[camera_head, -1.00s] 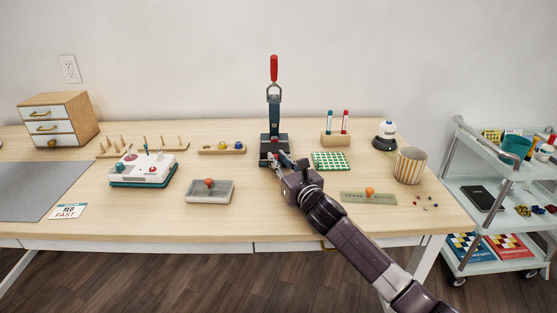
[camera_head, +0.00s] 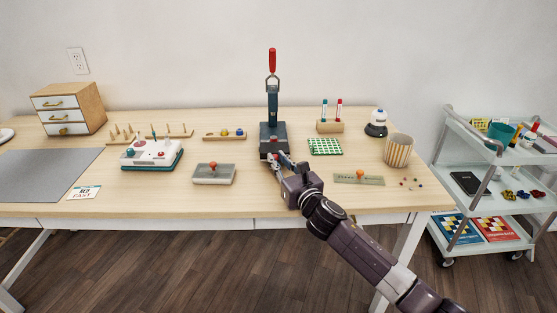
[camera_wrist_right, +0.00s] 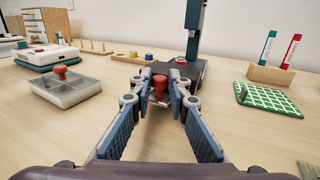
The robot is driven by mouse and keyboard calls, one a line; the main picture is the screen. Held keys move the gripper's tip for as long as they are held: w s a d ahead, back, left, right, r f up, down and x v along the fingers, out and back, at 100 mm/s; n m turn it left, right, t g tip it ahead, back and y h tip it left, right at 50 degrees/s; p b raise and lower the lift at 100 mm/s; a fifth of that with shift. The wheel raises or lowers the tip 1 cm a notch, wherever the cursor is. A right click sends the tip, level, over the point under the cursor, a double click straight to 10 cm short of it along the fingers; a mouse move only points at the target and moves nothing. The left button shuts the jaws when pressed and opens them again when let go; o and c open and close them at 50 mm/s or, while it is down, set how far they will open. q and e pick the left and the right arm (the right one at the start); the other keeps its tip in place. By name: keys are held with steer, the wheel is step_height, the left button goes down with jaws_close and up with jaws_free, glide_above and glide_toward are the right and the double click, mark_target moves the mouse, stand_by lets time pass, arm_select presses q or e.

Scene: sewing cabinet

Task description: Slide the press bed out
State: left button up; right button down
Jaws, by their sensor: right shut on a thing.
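The press (camera_head: 272,102) stands upright at the back middle of the table, with a dark column and a raised red lever (camera_head: 272,60). Its dark bed (camera_wrist_right: 185,75) sits low at the column's foot, with a red knob (camera_wrist_right: 159,83) at the front. My right gripper (camera_head: 277,163) is in front of the press; in the wrist view its blue-padded fingers (camera_wrist_right: 158,97) close on the red knob. The fingers and arm hide part of the bed's front in the head view. My left gripper is not in view.
A grey tray with a red knob (camera_head: 214,175) lies to the left, a green checked mat (camera_head: 325,147) to the right. A knobbed green plate (camera_head: 375,181) and striped cup (camera_head: 398,150) are further right. Bare table lies in front of the press.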

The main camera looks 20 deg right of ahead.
steer(key=shift+a, duration=0.15)
steer(key=c, duration=1.8)
jaws_free()
steer(key=shift+c, duration=0.2)
steer(key=s, duration=0.4)
steer(key=s+d, duration=0.1)
steer(key=s, duration=0.6)
steer(key=shift+s+d, duration=0.15)
steer(key=shift+s, duration=0.25)
